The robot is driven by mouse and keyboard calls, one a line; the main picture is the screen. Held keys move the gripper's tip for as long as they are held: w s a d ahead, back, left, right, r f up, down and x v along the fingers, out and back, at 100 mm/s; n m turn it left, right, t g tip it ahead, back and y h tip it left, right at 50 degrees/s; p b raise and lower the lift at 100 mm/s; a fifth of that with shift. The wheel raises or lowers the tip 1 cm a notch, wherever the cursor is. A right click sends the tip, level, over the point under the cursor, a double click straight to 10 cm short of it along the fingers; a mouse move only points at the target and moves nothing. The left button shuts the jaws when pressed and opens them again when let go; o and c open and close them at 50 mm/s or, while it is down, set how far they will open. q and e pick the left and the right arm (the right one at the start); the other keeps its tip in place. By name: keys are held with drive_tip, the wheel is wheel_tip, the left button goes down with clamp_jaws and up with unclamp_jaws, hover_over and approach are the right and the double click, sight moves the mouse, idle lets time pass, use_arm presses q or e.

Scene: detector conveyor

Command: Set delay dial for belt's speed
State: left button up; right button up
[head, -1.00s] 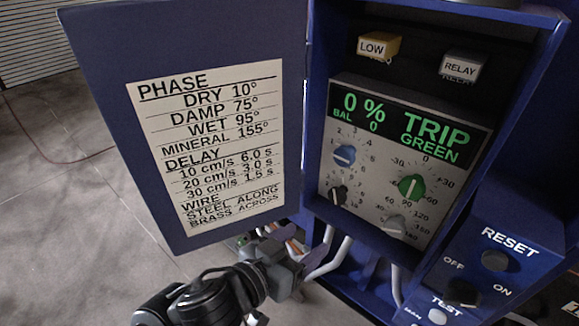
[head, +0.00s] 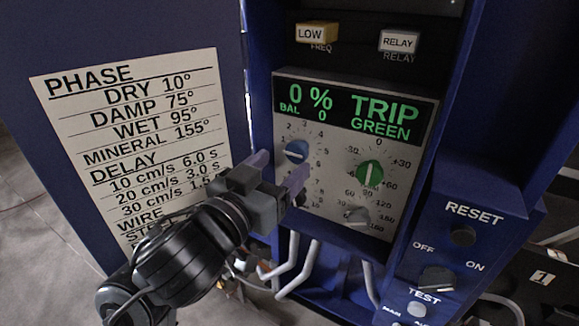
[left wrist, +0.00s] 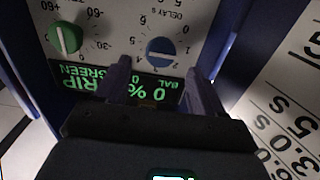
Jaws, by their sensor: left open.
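The blue delay dial (head: 296,152) sits at the upper left of the grey control panel; its white mark lies roughly sideways. In the left wrist view, upside down, the blue dial (left wrist: 161,48) shows beside "DELAY s". My left gripper (head: 281,167) is open in front of the panel, close to the dial's lower side. In the wrist view its fingers (left wrist: 162,88) are apart, with the dial between and beyond the tips; I see no contact. The card (head: 140,150) on the open door lists delays: 10 cm/s 6.0 s, 20 cm/s 3.0 s, 30 cm/s 1.5 s.
A green dial (head: 370,174) and a grey dial (head: 357,214) are to the right. A black dial (head: 300,198) is partly hidden by my gripper. The display (head: 350,110) reads 0 % and TRIP GREEN. A RESET box (head: 462,235) projects at lower right.

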sight(295, 152)
use_arm(q)
drive_tip(key=shift+x, duration=2)
drive_tip(key=shift+c, duration=0.5)
drive_tip(key=c, duration=0.9)
